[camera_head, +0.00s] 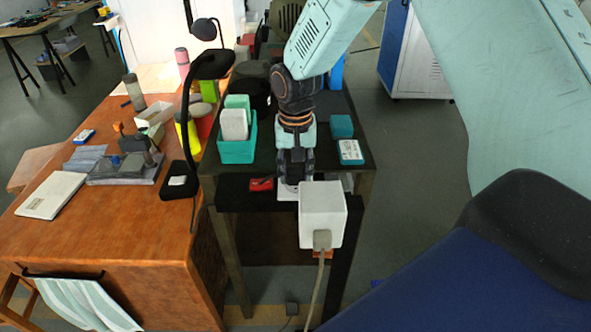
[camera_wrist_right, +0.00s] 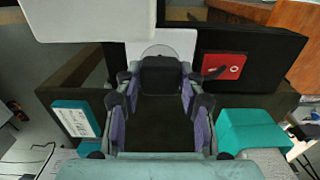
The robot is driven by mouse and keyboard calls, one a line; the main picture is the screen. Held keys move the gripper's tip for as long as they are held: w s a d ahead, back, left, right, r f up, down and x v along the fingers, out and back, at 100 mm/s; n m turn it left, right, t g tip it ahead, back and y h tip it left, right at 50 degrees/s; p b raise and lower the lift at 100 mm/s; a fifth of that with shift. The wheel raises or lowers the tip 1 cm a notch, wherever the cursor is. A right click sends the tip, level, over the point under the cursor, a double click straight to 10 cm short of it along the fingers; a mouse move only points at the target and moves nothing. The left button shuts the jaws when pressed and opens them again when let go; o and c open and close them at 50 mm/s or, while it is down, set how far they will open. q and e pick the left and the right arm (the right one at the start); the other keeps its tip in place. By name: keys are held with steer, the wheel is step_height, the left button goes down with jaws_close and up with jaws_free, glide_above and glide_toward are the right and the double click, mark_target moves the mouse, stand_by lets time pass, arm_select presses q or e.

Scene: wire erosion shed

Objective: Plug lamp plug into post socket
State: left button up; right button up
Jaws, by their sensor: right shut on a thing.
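My right gripper (camera_head: 294,176) reaches down from above, at the dark stand's front edge. In the right wrist view its two purple-padded fingers (camera_wrist_right: 160,85) are shut on a dark block (camera_wrist_right: 160,72), apparently the lamp plug. The block is in front of a white plate (camera_wrist_right: 172,43) with a rounded pale shape, apparently the post socket. The plate (camera_head: 287,191) shows partly beside the gripper in the head view. I cannot tell whether plug and plate touch or how deep the plug sits. The black desk lamp (camera_head: 211,66) stands on the wooden bench. My left gripper is not in view.
A white box (camera_head: 322,207) with a beige cable plug hangs close right of the gripper. A red switch (camera_head: 262,184) is just left. A teal bin (camera_head: 238,150) and a teal-white box (camera_head: 350,152) flank the arm on the stand.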

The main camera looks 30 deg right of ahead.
mark_target(296, 171)
steer(key=shift+p, duration=0.3)
steer(key=shift+f, duration=0.6)
stand_by(0.4)
steer(key=o, duration=1.1)
steer(key=shift+o, duration=0.2)
step_height(296, 171, up, 12)
stand_by(0.4)
